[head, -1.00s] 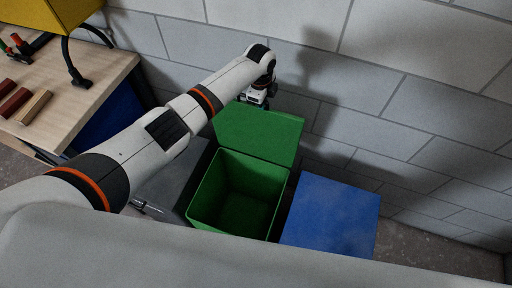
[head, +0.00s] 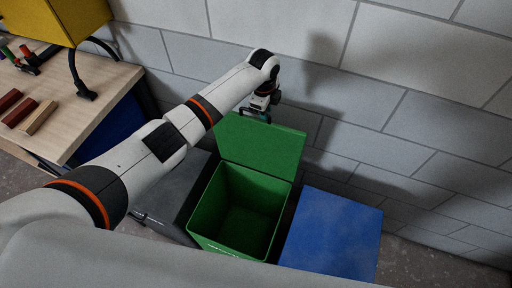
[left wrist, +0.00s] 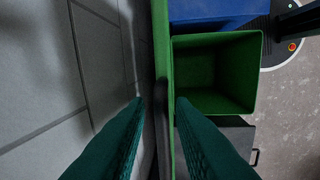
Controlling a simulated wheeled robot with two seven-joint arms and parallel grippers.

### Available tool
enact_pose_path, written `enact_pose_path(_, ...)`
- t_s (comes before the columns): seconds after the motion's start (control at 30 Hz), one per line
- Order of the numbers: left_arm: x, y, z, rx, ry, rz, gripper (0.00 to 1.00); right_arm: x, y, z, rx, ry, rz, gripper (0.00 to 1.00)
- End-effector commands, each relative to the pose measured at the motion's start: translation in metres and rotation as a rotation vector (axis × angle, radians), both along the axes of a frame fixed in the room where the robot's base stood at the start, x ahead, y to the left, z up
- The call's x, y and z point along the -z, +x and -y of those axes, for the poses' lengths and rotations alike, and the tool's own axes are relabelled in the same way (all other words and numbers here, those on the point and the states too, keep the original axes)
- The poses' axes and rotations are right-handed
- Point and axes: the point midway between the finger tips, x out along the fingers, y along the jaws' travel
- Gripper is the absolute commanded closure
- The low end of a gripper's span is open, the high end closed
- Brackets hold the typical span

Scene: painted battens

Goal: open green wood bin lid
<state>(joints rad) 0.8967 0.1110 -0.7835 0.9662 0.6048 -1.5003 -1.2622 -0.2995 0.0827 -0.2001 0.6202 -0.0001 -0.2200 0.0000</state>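The green wood bin (head: 195,220) stands on the floor by the wall, with its inside in view and empty-looking. Its green lid (head: 262,145) stands up behind the opening, leaning toward the wall. My left gripper (head: 257,112) is at the lid's upper left edge, between lid and wall height. In the left wrist view the bin (left wrist: 215,72) is to the right and the lid (left wrist: 162,60) shows nearly edge-on. The gripper's teal fingers (left wrist: 160,102) are apart, one on each side of the lid's edge, with visible gaps. My right gripper is not in view.
A blue bin (head: 332,232) stands close on the right of the green one, and a grey bin (head: 172,195) on its left. A wooden workbench (head: 100,80) with battens (head: 38,117) is at the far left. The block wall (head: 400,60) is close behind.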

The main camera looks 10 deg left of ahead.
Motion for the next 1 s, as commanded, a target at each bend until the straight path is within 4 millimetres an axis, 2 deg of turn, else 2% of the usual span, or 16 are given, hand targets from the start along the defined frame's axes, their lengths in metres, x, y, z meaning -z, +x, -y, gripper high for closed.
enact_pose_path(0.43,-0.042,-0.005,-0.002,0.0,0.001,0.002,0.78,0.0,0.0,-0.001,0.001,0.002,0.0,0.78)
enact_pose_path(1.0,-0.045,-0.006,-0.002,-0.001,0.002,0.0,0.78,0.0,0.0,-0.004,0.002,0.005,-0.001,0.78)
